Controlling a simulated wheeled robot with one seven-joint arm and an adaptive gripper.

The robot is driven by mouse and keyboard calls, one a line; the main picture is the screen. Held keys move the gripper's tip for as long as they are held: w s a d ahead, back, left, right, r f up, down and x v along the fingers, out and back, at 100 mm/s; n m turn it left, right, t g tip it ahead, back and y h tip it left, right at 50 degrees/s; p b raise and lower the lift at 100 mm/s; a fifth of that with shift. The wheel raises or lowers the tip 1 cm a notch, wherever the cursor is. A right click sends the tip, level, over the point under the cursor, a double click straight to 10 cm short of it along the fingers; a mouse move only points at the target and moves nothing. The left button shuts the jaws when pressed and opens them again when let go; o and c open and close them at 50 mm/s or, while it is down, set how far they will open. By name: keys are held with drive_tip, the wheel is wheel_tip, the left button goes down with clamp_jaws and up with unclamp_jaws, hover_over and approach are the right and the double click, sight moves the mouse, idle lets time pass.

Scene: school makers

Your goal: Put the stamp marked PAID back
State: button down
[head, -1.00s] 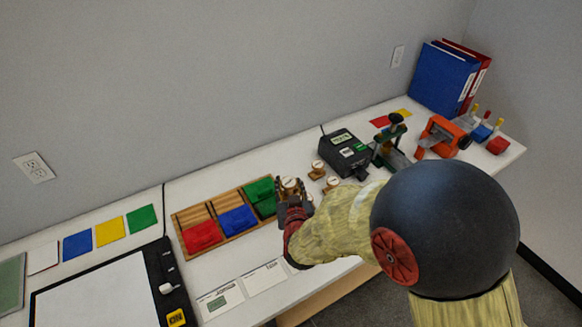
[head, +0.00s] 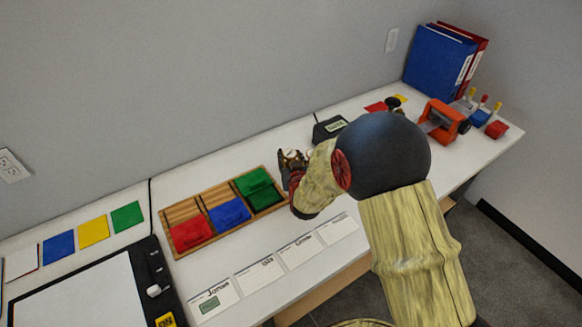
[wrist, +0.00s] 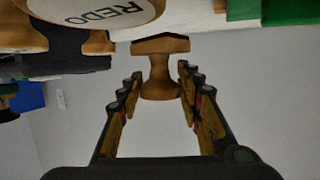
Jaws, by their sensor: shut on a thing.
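My gripper (head: 291,164) is just beyond the right end of the wooden tray. In the wrist view my gripper (wrist: 158,100) is shut on a wooden stamp (wrist: 160,72), with a finger on each side of its narrow waist. A pale round top shows between the fingers in the head view, but its label is not legible. Another stamp, with a round white label reading REDO (wrist: 115,13), is close by at the upper left of the wrist view. The word PAID cannot be read in any frame.
The wooden tray (head: 167,216) holds red (head: 190,234), blue (head: 229,213) and green (head: 254,181) pads. Name cards (head: 255,276) lie along the front edge. A black device (head: 328,129) and an orange tool (head: 445,120) stand farther right. My arm hides part of the table.

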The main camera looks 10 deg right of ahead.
drive_tip(key=shift+w+d+f, duration=0.15)
drive_tip(key=shift+w+f, duration=0.1)
drive_tip(key=shift+f, duration=0.1)
drive_tip(key=shift+w+d+f+b, duration=0.15)
drive_tip(key=shift+f+b, duration=0.4)
drive_tip(key=shift+f, duration=0.4)
drive_tip(key=shift+w+a+f+b, duration=0.15)
drive_tip(key=shift+f+b, duration=0.35)
drive_tip(key=shift+f, duration=0.4)
drive_tip(key=shift+d, duration=0.1)
drive_tip(key=shift+f+b, duration=0.4)
drive_tip(key=shift+f, duration=0.2)
drive_tip(key=c, duration=1.2)
unclamp_jaws()
drive_tip(key=shift+s+f, duration=0.1)
